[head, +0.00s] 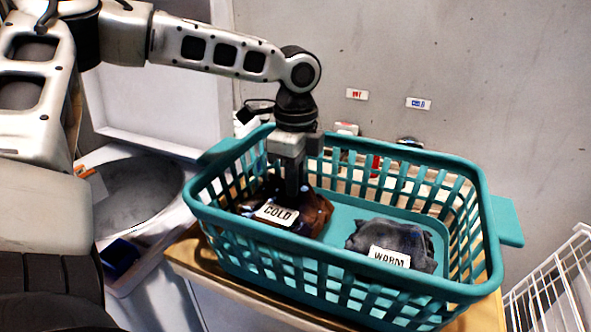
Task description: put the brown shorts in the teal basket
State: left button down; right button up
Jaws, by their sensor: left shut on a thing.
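The teal basket (340,277) stands on a wooden top, with slatted sides and a handle at each end. The brown shorts (318,212) are a dark brown folded bundle inside the basket at its left end, with a white label reading COLD. My left gripper (292,195) reaches down into the basket from above and is shut on the brown shorts. Its fingertips are partly hidden against the dark cloth. I cannot tell whether the shorts touch the basket floor. My right gripper is not in view.
A grey-blue folded garment (392,243) labelled WARM lies in the basket's right half. Bare basket floor shows between and behind the garments. Bottles stand behind the basket by the wall. An open washer (140,200) is at left, a white wire rack (555,285) at right.

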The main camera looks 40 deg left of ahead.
pick_arm(q)
jog(key=shift+f, duration=0.35)
jog(key=c, duration=1.3)
grip_release()
jog(key=shift+o, duration=0.2)
jog(key=shift+r, duration=0.1)
notch_tip(320, 180, up, 3)
jog(key=p, duration=0.3)
jog(key=shift+r+p, duration=0.6)
jog(key=shift+r, duration=2.35)
